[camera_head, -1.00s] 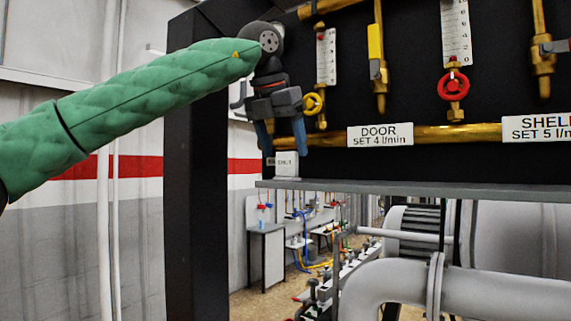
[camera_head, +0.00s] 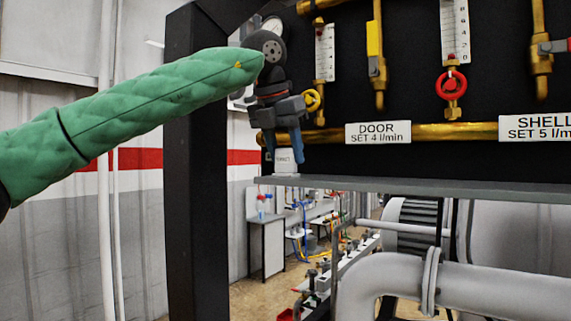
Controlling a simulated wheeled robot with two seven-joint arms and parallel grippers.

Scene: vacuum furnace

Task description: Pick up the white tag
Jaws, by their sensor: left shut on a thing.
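The white tag (camera_head: 285,163) is a small pale plate with faint dark lettering, low at the left end of the black panel, just above the grey ledge. My left gripper (camera_head: 284,160) points down at it, its two blue-tipped fingers on either side of the tag. It is shut on the tag, whose upper part is partly hidden by the fingers. My left arm comes in from the left in a green quilted sleeve. My right gripper is not in view.
The black panel (camera_head: 330,163) carries brass pipes, a yellow handwheel (camera_head: 312,99), a red handwheel (camera_head: 451,85) and a DOOR label (camera_head: 378,133). The grey ledge (camera_head: 420,187) runs under it. A dark post (camera_head: 196,200) stands left of the gripper. Grey pipes lie below right.

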